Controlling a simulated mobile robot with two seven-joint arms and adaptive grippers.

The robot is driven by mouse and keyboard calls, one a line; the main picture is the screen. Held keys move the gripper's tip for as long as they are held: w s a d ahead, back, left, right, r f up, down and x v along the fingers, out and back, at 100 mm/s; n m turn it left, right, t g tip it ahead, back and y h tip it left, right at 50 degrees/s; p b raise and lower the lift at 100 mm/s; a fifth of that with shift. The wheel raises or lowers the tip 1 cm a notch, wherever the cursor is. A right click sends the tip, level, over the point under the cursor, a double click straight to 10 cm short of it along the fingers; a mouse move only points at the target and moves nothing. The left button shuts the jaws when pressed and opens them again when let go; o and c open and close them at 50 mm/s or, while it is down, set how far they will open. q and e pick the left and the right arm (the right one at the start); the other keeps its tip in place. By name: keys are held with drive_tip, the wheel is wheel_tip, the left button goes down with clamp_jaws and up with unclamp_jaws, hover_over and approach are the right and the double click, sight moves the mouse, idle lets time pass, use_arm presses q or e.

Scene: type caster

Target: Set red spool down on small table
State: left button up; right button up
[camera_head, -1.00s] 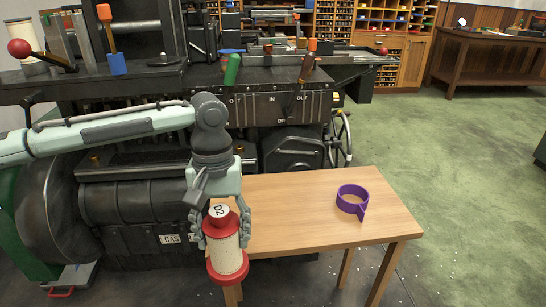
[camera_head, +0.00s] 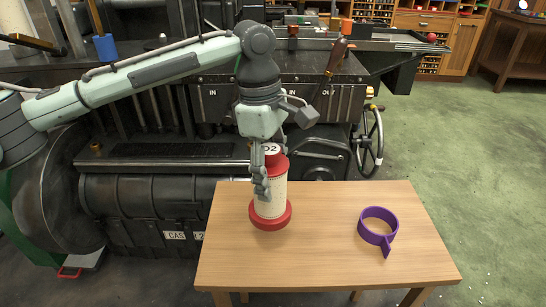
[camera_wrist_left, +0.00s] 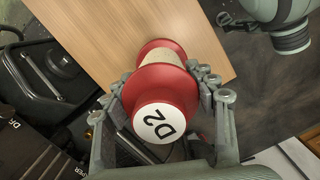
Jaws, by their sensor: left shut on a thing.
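The red spool (camera_head: 272,200) has red ends and a cream wound middle, with a white "D2" label on top. My left gripper (camera_head: 262,185) is shut on it and holds it upright. In the head view the spool's lower red flange appears over the left back part of the small table (camera_head: 320,255). I cannot tell whether it touches the top. In the left wrist view the spool (camera_wrist_left: 165,100) sits between both fingers, label toward the camera, with the wooden table top (camera_wrist_left: 120,25) beyond it. My right gripper is not in view.
A purple ring with a pointed tab (camera_head: 378,228) lies on the right part of the table. The table's middle and front are clear. A large black casting machine (camera_head: 140,205) stands close behind and left of the table. Green floor is open at the right.

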sight(273, 202)
use_arm(q)
drive_tip(key=shift+r, duration=0.1)
drive_tip(key=shift+s+d, duration=0.15)
drive_tip(key=shift+s, duration=0.05)
drive_tip(key=shift+f, duration=2.85)
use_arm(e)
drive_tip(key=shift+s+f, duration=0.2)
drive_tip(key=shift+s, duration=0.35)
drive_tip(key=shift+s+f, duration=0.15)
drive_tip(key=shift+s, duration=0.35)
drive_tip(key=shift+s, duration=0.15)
use_arm(q)
drive_tip(key=shift+f, duration=0.55)
drive_tip(key=o, duration=1.5)
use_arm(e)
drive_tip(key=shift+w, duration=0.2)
